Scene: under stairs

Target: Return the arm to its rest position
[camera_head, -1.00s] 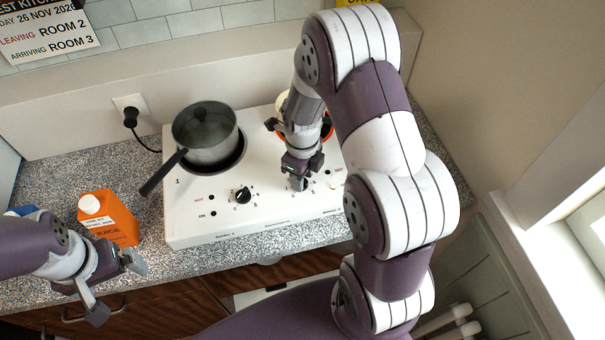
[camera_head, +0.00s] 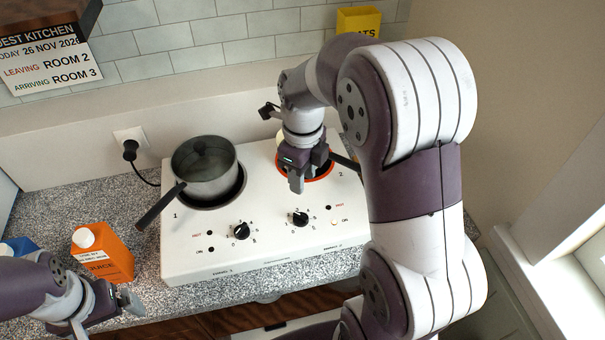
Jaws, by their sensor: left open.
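My right arm reaches in from the right, and its gripper (camera_head: 297,180) points down above the front of burner 2. I cannot tell whether its fingers are apart. The right knob (camera_head: 300,218) stands clear in front of it, not touched. My left gripper (camera_head: 108,316) is open and empty at the lower left, in front of the orange juice carton (camera_head: 104,255). The right arm hides the right end of the white hob (camera_head: 270,255).
A lidded grey pot (camera_head: 205,172) stands on burner 1, its handle sticking out front-left. Burner 2 has an orange-red ring (camera_head: 320,178); a pale vessel on it is mostly hidden, with a dark handle. A yellow box (camera_head: 358,20) stands at the back.

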